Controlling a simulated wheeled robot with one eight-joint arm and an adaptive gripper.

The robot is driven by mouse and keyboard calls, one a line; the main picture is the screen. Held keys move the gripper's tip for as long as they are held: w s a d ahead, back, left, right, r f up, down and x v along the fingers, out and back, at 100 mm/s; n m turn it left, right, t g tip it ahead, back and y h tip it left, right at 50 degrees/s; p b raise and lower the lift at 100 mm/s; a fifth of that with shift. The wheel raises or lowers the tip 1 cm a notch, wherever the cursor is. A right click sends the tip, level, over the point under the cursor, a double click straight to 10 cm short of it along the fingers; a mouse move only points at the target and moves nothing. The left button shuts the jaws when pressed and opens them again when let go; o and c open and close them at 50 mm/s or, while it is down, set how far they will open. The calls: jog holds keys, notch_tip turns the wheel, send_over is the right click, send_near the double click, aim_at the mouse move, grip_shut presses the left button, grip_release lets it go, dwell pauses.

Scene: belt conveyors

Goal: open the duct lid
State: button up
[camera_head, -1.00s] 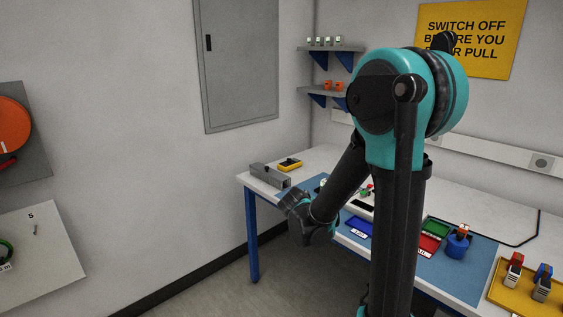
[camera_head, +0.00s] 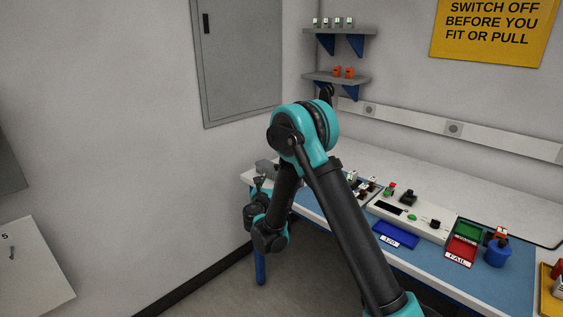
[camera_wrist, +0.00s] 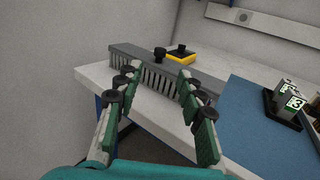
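The grey slotted duct (camera_wrist: 150,72) lies at the table's end in the wrist view, with a flat grey lid (camera_wrist: 190,75) along its top. A black knob (camera_wrist: 160,54) stands up on or just behind the lid; I cannot tell which. The duct also shows in the head view (camera_head: 266,166), partly hidden by my arm. My gripper (camera_wrist: 157,76) is open and empty, its two fingers apart and pointing toward the duct. The fingertips overlap the duct in the picture; I see no clear contact.
A yellow and black box (camera_wrist: 182,53) with a black knob sits behind the duct. The head view shows a control panel (camera_head: 412,215), a blue tray (camera_head: 394,235) and a wall cabinet (camera_head: 238,60).

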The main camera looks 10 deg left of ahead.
jog(key=w, duration=0.5)
jog(key=w+d, duration=0.1)
jog(key=w, duration=1.1)
jog(key=shift+d, duration=0.2)
jog(key=shift+s, duration=0.1)
grip_shut()
